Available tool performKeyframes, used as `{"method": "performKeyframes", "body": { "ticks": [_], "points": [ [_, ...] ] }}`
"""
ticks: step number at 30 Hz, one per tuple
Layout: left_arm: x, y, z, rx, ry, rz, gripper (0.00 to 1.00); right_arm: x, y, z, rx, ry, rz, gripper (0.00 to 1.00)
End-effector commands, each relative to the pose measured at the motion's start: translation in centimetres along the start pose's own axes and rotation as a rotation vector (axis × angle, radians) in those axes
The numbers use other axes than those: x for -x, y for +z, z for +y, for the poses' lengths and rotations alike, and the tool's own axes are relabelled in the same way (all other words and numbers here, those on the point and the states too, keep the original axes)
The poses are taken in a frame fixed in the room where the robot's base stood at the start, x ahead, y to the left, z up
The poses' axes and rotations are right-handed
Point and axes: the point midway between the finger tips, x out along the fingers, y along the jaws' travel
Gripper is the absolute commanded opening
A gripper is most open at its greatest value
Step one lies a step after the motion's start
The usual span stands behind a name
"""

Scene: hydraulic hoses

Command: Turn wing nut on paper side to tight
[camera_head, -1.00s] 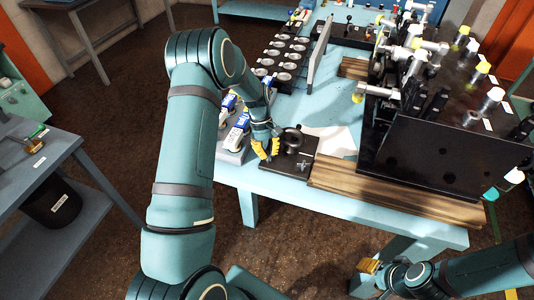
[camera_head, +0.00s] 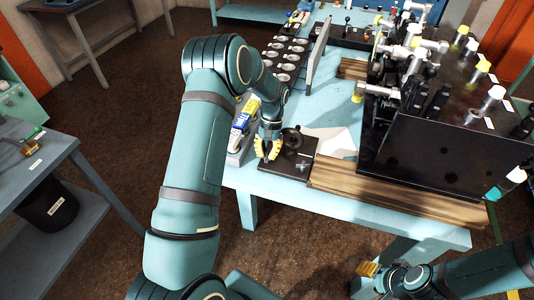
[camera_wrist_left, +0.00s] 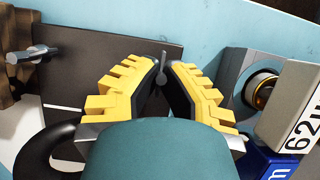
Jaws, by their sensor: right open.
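A dark plate (camera_head: 296,168) lies at the near left corner of the table, with a round black handwheel (camera_head: 292,138) at its far edge. One wing nut (camera_head: 303,165) on the plate stands apart from my gripper; it also shows at the far left in the left wrist view (camera_wrist_left: 32,54). My left gripper (camera_head: 268,150) is low over the plate's left part. In the left wrist view, its yellow fingers stand partly open (camera_wrist_left: 164,66) around a second small grey wing nut (camera_wrist_left: 162,56), with narrow gaps visible. My right gripper (camera_head: 368,269) is open and empty, below the table's front edge.
Wooden boards (camera_head: 395,198) and a black hose rack (camera_head: 430,150) stand to the right. Blue and white boxes (camera_head: 242,124) stand close left of my left gripper.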

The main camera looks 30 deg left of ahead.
Motion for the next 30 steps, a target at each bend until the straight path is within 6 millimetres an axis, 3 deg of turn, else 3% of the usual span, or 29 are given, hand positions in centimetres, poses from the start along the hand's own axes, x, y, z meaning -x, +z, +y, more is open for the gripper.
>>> {"method": "performKeyframes", "body": {
  "ticks": [18,21,30],
  "points": [
    [-0.2,0.09,0.05,-0.04,-0.017,-0.005,0.0,-0.09,0.02,0.03,0.0,0.0,0.0,0.47],
    [-0.19,0.08,0.05,-0.04,-0.017,-0.004,0.37,-0.09,0.02,0.03,0.0,0.0,0.0,0.47],
    [0.01,0.02,0.04,-0.039,-0.016,-0.001,0.37,-0.08,0.03,0.03,0.0,0.0,0.0,0.47]
  ]
}}
